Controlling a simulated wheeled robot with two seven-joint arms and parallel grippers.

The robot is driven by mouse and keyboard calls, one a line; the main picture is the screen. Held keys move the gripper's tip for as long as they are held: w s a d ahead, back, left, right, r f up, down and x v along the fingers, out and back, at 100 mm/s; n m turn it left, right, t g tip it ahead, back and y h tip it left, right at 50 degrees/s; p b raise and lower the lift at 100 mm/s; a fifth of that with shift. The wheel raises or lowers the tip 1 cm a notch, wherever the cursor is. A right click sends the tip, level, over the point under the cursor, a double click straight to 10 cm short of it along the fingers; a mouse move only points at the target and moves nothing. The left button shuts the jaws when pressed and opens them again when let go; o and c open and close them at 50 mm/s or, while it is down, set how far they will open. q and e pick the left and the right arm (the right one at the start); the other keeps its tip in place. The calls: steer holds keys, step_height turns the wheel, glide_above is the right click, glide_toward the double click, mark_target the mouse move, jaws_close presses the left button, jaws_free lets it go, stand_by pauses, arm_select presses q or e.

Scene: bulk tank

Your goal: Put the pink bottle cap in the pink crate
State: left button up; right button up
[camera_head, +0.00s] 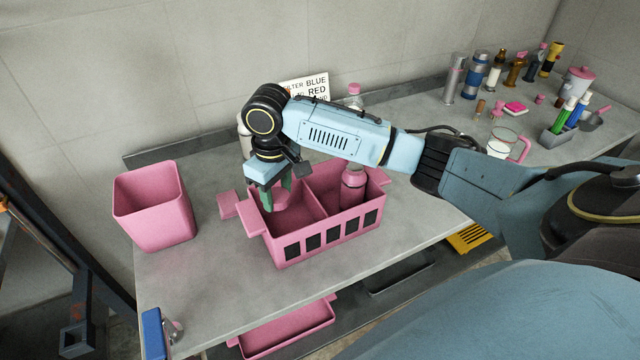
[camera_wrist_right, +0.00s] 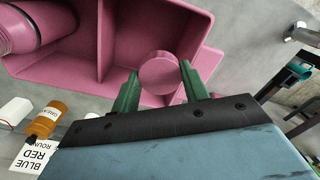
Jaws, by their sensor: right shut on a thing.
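The pink bottle cap (camera_wrist_right: 158,72) is a round pink disc between the two green fingers of my right gripper (camera_wrist_right: 162,82) in the wrist view. My right gripper (camera_head: 277,196) is shut on it. In the head view the gripper points down over the left compartment of the pink crate (camera_head: 330,247), with its fingertips around rim height. The crate has a divider, side handles and a row of dark slots in front. I cannot tell how far the cap is above the crate's floor. My left gripper is not in view.
A pink bottle (camera_head: 352,190) stands in the crate's right compartment. An empty pink bin (camera_head: 160,215) stands to the left. A pink tray (camera_head: 290,330) is below the bench front. Bottles, jars and a glass jug (camera_head: 500,143) crowd the right end.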

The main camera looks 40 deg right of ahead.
mark_target(285, 190)
steer(key=d+f, duration=0.2)
steer(key=shift+w+f+n, duration=0.15)
steer(key=shift+f+n, duration=0.15)
steer(key=shift+n, duration=0.1)
steer(key=f, duration=0.4)
steer(key=f+b, duration=0.1)
steer(key=shift+d+f, duration=0.25)
steer(key=shift+f, duration=0.15)
steer(key=shift+f+b, duration=0.5)
steer(key=shift+f, duration=1.75)
steer(key=o, duration=0.6)
steer(key=shift+f, duration=0.1)
steer(key=o, duration=0.4)
